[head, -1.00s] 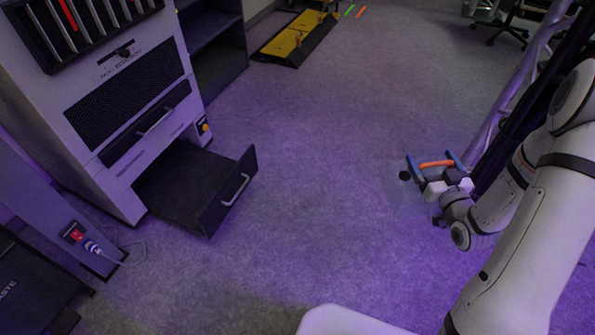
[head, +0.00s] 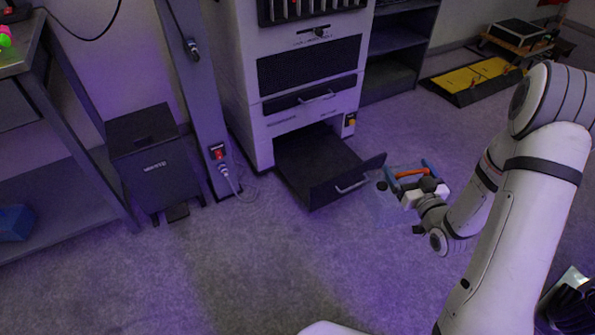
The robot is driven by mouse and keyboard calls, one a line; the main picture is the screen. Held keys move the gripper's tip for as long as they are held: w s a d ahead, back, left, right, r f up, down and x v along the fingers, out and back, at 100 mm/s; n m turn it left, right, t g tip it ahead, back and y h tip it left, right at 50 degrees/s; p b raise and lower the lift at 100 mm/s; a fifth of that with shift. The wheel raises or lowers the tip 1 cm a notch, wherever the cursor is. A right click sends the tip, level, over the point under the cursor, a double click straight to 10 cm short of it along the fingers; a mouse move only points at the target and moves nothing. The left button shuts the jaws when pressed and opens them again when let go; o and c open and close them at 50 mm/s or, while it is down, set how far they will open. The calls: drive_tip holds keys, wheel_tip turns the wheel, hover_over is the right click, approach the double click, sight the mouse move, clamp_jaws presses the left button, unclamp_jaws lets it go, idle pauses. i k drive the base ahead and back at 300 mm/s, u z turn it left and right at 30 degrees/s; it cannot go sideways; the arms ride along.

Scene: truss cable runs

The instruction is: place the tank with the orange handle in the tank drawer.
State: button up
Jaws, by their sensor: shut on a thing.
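My gripper (head: 418,188) is shut on the orange handle (head: 411,173) of the tank. The tank (head: 384,206) hangs below the handle as a faint, clear box with blue parts at its top, and its outline is hard to make out. The tank drawer (head: 318,168) is the black drawer pulled out low at the front of the white cabinet, and it looks empty. The tank and my gripper are just right of the drawer's front panel in the picture, apart from its inside. Whether the tank touches the floor cannot be told.
The white cabinet (head: 250,70) has a shut drawer above the open one. A grey post (head: 185,75) with a plugged cable and a black waste bin (head: 150,160) stand to the left. Yellow ramp plates (head: 475,78) lie at the back right. The carpet in front is clear.

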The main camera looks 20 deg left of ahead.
sight(322, 162)
drive_tip(key=u, duration=0.6)
drive_tip(key=i, duration=0.45)
drive_tip(key=u, duration=1)
drive_tip(key=i, duration=0.7)
drive_tip(key=z, duration=0.65)
